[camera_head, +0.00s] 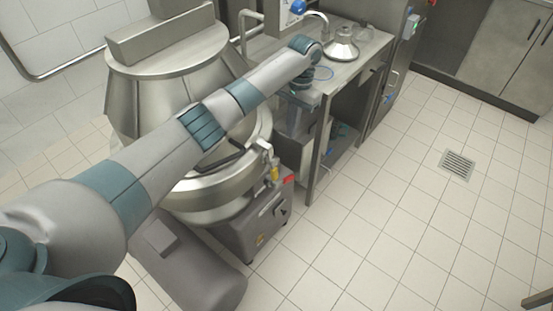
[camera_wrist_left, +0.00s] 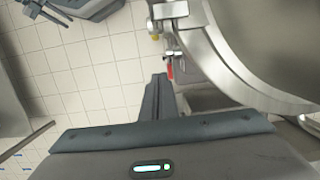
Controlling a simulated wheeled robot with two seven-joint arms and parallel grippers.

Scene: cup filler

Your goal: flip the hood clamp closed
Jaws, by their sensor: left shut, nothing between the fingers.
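The hood clamp (camera_head: 274,168) is a small metal fitting with a yellow part, at the right side of the big vessel's rim. In the left wrist view the clamp (camera_wrist_left: 169,12) is at the top centre, and its red-tipped handle (camera_wrist_left: 170,71) points towards the bottom of the picture. My left gripper (camera_wrist_left: 159,80) is shut and empty. Its fingertips appear just left of the red tip in that view, and I see no clear contact. In the head view my left arm passes over the vessel, and the gripper's fingers are hard to make out. My right gripper is not recognisable.
The large steel vessel (camera_head: 188,205) stands under my left arm, with a grey machine housing (camera_head: 255,222) beside it. A steel table (camera_head: 345,72) with a funnel-shaped vessel (camera_head: 341,45) stands behind. The tiled floor to the right is clear, with a drain (camera_head: 457,164).

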